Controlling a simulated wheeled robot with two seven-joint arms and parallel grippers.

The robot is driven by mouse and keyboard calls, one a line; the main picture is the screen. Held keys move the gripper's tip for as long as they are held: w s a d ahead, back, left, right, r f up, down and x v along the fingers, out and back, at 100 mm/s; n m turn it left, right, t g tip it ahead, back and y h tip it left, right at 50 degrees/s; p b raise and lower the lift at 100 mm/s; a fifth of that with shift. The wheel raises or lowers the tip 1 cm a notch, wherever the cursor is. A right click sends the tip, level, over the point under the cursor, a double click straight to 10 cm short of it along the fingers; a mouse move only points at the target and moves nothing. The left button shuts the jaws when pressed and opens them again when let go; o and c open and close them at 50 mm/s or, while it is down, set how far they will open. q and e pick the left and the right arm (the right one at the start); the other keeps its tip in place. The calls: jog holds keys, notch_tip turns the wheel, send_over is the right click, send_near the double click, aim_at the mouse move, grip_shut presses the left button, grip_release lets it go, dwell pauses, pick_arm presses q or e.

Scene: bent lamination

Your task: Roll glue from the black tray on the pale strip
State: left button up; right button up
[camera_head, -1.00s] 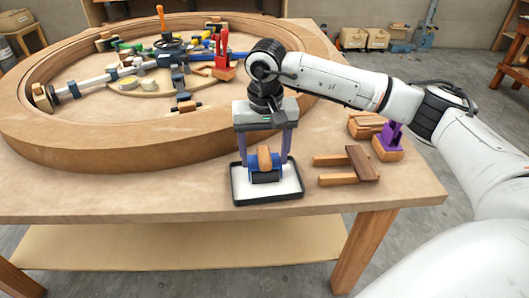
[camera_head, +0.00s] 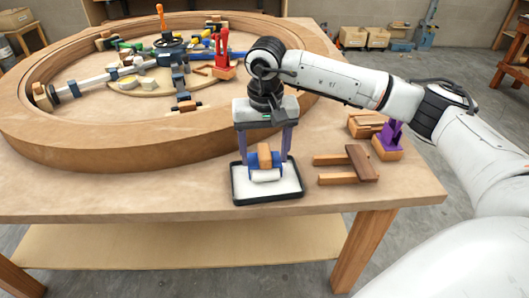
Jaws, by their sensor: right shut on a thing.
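The black tray (camera_head: 269,200) lies near the front of the table, with white glue in it. A roller with an orange-brown wooden block (camera_head: 264,155), blue side pieces and a white cylinder (camera_head: 266,176) is in the tray. My right gripper (camera_head: 265,160) points down over the tray, its purple fingers on both sides of the block, shut on the roller. The cylinder appears to touch the glue. I cannot pick out the pale strip with certainty. My left gripper is not in view.
A large curved wooden ring (camera_head: 110,155) fills the left and back of the table, with clamps and tools inside. A small wooden stand (camera_head: 360,165) is right of the tray, and a purple-topped block (camera_head: 388,148) is beyond it. The front left tabletop is clear.

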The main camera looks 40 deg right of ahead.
aim_at(264, 150)
jog(key=shift+r+p, duration=1.85)
jog(key=shift+r, duration=1.15)
jog(key=shift+a+f, duration=0.1)
